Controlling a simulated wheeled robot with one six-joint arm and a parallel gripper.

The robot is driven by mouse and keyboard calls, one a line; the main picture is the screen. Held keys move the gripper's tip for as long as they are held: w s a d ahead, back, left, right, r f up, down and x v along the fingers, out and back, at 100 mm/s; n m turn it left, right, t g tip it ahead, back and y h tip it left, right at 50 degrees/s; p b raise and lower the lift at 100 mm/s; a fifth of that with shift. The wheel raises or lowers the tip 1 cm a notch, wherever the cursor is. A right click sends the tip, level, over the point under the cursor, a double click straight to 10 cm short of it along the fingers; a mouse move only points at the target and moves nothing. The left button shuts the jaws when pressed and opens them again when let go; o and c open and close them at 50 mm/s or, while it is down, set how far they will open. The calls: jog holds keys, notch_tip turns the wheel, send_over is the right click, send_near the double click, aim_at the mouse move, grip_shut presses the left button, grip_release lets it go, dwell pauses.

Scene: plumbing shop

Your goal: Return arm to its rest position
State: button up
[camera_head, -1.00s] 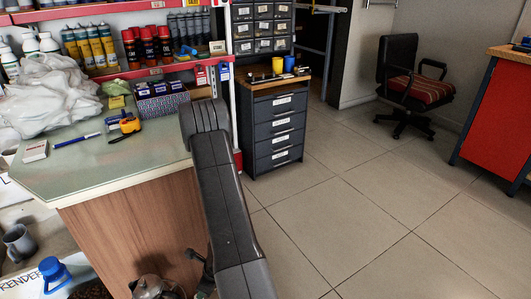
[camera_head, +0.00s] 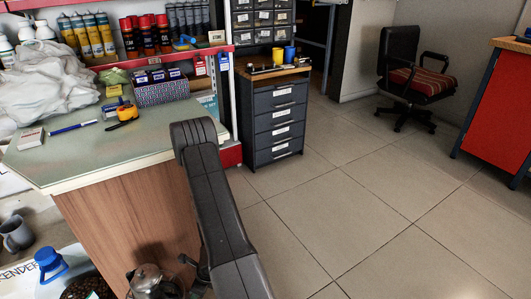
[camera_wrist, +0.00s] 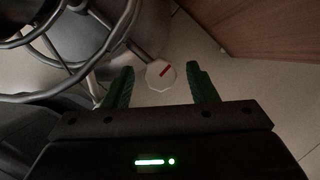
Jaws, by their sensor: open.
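My gripper (camera_wrist: 160,85) shows in the wrist view with its two green fingers apart and nothing between them. Below it, on or near the pale floor, is a small white many-sided piece with a red mark (camera_wrist: 161,74). In the head view my dark arm rises in the lower middle, in front of the counter's right end.
Curved metal tubes (camera_wrist: 75,35) lie close to the left finger. A wood panel (camera_wrist: 265,25) stands at the upper right. The counter (camera_head: 95,160) is at left, with a kettle (camera_head: 148,281) below. A drawer cabinet (camera_head: 278,125) stands behind; the floor (camera_head: 400,200) at right is clear.

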jog(key=shift+w+r+n+g+p, duration=0.15)
jog(key=shift+n+g+p, duration=0.15)
jog(key=shift+n+p, duration=0.8)
jog(key=shift+s+r+n+g+p, duration=0.1)
jog(key=shift+n+g+p, duration=0.25)
jog(key=shift+p, duration=1.4)
jog(key=shift+w+r+n+g+p, duration=0.2)
jog(key=shift+n+p, duration=0.55)
jog(key=shift+p, duration=0.65)
jog(key=n+p, duration=0.2)
jog(key=n+g+p, duration=0.1)
jog(key=n+p, duration=0.1)
jog(key=shift+f+g+h+p, duration=0.1)
jog(key=shift+g+h+p, duration=0.2)
jog(key=shift+p, duration=0.1)
jog(key=shift+w+r, duration=0.1)
jog(key=shift+r, duration=0.2)
jog(key=p+v, duration=0.1)
jog(key=v, duration=0.8)
jog(key=shift+d+r+p, duration=0.25)
jog(key=shift+p, duration=0.1)
